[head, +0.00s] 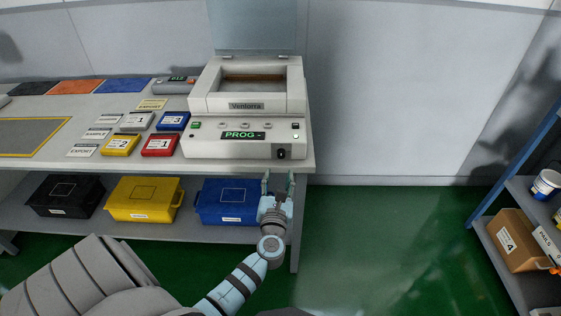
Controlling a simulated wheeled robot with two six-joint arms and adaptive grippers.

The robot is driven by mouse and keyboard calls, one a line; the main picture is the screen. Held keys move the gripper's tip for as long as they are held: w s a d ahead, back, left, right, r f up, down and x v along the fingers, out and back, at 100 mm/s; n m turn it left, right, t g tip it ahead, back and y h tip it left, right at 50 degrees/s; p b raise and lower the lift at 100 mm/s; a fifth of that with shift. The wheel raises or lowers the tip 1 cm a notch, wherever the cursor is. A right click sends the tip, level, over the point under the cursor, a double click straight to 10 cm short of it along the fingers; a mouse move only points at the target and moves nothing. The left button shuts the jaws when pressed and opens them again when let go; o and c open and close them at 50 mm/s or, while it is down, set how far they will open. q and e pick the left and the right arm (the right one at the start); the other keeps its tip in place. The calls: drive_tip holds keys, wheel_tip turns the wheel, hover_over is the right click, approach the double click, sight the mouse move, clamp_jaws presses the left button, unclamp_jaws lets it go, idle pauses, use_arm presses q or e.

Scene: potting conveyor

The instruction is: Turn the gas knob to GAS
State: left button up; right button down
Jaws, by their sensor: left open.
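A white machine (215,148) with its clear lid raised stands at the right end of the table. Its green display (243,135) reads PROG. A small dark knob (281,154), likely the gas knob, sits low on the right of the front panel; its setting is too small to read. My left gripper (278,175) is open and empty, just in front of and below the knob in the picture, with its fingers pointing at the table edge. I see no contact between the fingers and the knob. My right gripper is not in view.
Coloured cartridges, including a red one (160,145) and a blue one (173,121), lie left of the machine. Black, yellow and blue bins (228,203) stand on the shelf below. The green floor (390,235) is clear to the right, up to a rack with a cardboard box (513,243).

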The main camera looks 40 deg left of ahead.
sight(281, 156)
use_arm(q)
drive_tip(key=x, duration=0.4)
drive_tip(key=b+x, duration=0.1)
drive_tip(key=x, duration=0.2)
drive_tip(key=shift+w+a+f, duration=0.15)
drive_tip(key=shift+w+f, duration=0.1)
drive_tip(key=shift+w, duration=0.15)
drive_tip(key=shift+w+a+r, duration=0.1)
drive_tip(key=shift+w+a, duration=0.1)
drive_tip(key=shift+w, duration=0.1)
clamp_jaws()
